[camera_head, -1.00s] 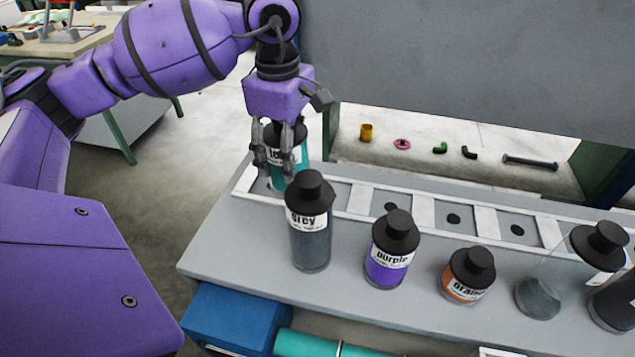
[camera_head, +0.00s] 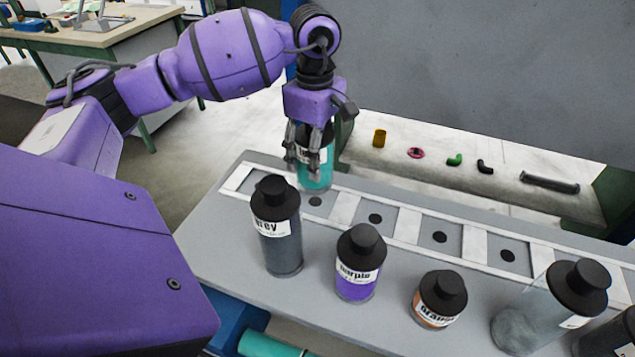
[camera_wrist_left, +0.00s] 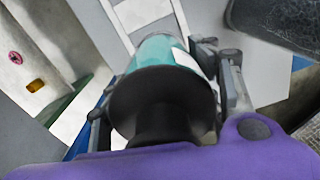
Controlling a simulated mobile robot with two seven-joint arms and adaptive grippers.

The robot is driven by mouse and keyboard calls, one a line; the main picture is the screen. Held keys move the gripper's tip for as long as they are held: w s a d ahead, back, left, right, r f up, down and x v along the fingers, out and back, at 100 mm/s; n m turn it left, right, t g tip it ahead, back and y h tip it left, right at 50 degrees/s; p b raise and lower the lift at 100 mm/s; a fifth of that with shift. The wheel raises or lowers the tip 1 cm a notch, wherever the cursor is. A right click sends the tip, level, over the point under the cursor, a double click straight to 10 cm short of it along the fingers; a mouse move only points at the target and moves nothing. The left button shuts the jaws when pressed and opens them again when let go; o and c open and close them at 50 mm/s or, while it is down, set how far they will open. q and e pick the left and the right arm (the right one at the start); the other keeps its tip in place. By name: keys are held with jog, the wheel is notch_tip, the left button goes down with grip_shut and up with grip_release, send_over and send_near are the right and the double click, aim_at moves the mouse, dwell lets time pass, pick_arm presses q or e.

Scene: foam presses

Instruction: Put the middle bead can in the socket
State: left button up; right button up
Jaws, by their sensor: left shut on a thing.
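My left gripper (camera_head: 311,150) is shut on a teal can (camera_head: 314,176) with a white label. It holds the can upright over the left part of the socket rail (camera_head: 345,207). A dark socket hole (camera_head: 316,201) shows just in front of the can's base; I cannot tell how far the base is above the rail. In the left wrist view the can's black cap (camera_wrist_left: 160,100) hides most of its body. The grey can (camera_head: 277,228), purple can (camera_head: 358,265) and orange can (camera_head: 439,299) stand in front of the rail. My right gripper is not in view.
A clear can (camera_head: 535,312) with grey contents and a dark can (camera_head: 608,338) stand at the right. More socket holes (camera_head: 440,237) along the rail are empty. Small parts, including a yellow cylinder (camera_head: 379,138), lie behind the bench.

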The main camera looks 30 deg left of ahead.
pick_arm(q)
jog(key=shift+f, duration=3.35)
jog(key=o, duration=1.4)
jog(key=shift+o, duration=0.2)
notch_tip(320, 180, up, 12)
jog(key=shift+r, duration=0.25)
